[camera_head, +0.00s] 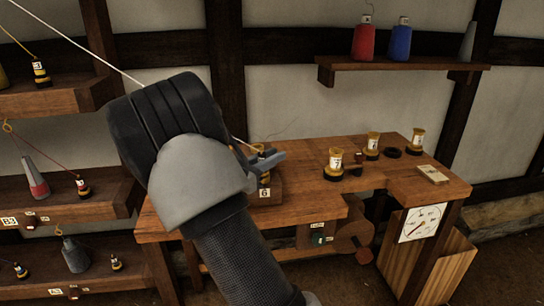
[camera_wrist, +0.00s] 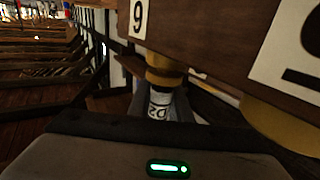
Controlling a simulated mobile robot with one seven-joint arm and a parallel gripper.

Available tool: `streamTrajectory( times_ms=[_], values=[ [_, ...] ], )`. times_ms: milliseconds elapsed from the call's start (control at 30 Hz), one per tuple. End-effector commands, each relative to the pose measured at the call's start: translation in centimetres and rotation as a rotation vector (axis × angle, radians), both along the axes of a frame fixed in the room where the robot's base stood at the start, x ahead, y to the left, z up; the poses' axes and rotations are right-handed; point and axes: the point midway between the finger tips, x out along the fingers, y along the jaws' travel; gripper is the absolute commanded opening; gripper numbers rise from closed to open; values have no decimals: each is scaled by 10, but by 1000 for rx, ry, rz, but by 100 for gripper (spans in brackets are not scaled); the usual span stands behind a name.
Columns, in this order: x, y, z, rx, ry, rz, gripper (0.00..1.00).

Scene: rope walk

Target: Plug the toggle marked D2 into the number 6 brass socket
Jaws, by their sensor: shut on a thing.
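My gripper (camera_head: 268,156) is shut on a small toggle, just above the wooden block marked 6 (camera_head: 265,193) on the bench. In the wrist view, which is upside down, the toggle (camera_wrist: 160,105) shows a white label that reads like D2. It stands between the finger pads, in line with the number 6 brass socket (camera_wrist: 164,72) on the block (camera_wrist: 180,30). The toggle and socket look very close or touching; I cannot tell whether the toggle is seated. In the head view my gripper partly hides both.
The bench (camera_head: 300,175) carries a bobbin marked 7 (camera_head: 335,165), more bobbins, a dark ring (camera_head: 391,152) and a pale plate (camera_head: 433,175). Another brass fitting (camera_wrist: 280,125) sits close beside the socket. Shelves (camera_head: 75,200) with toggles and weights stand at left.

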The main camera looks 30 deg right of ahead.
Motion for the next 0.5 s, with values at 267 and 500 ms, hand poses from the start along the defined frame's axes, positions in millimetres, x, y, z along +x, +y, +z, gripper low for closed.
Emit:
streamTrajectory(
  times_ms=[267,500],
  values=[
    [0,0,-6,0,0,0,0],
    [0,0,-7,0,0,0,26]
  ],
)
